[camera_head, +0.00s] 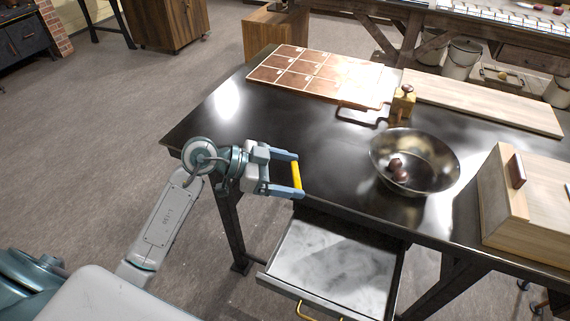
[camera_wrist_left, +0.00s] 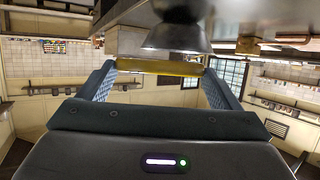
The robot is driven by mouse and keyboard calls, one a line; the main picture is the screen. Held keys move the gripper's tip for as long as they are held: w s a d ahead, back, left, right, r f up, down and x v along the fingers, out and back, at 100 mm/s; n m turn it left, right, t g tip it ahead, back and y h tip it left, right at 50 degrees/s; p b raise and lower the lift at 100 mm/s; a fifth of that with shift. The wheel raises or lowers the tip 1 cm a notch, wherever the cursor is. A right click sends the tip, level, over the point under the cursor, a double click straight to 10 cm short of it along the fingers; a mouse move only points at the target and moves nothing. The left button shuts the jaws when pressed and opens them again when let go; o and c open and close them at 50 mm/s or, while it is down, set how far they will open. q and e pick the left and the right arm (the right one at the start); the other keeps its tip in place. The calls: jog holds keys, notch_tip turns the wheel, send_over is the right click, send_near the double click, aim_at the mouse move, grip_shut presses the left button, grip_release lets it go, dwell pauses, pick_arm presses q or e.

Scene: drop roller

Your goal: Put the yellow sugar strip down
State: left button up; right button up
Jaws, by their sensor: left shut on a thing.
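The yellow sugar strip (camera_head: 296,172) is held across the fingertips of my left gripper (camera_head: 297,176), which is shut on it. In the left wrist view the strip (camera_wrist_left: 158,67) spans between the two finger pads. The gripper is close to the front edge of the dark table, left of the open drawer; I cannot tell its exact height. My right gripper is not in view.
A metal bowl (camera_head: 447,157) with round brown pieces stands on the dark table (camera_head: 225,115). A copper-coloured mould tray (camera_head: 333,77), wooden board (camera_head: 480,103), small wooden-handled tool (camera_head: 403,101) and wooden box (camera_head: 540,205) surround it. A marble-topped drawer (camera_head: 330,265) is pulled out below.

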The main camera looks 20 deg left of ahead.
pick_arm(q)
jog(key=d+r+m+g+h, duration=0.1)
jog(key=d+r+m+g, duration=0.55)
jog(key=d, duration=0.45)
jog(key=s+a+r+n+t, duration=0.2)
jog(key=a+r+n+t, duration=0.15)
jog(key=r, duration=0.25)
jog(key=w+a+f+n+t+y, duration=0.2)
jog(key=a+f+n+t, duration=0.2)
jog(key=a+f, duration=0.6)
notch_tip(320, 180, down, 4)
jog(key=shift+a+f+n+t, duration=0.1)
jog(key=shift+a+n+t, duration=0.05)
jog(key=shift+n+t, duration=0.25)
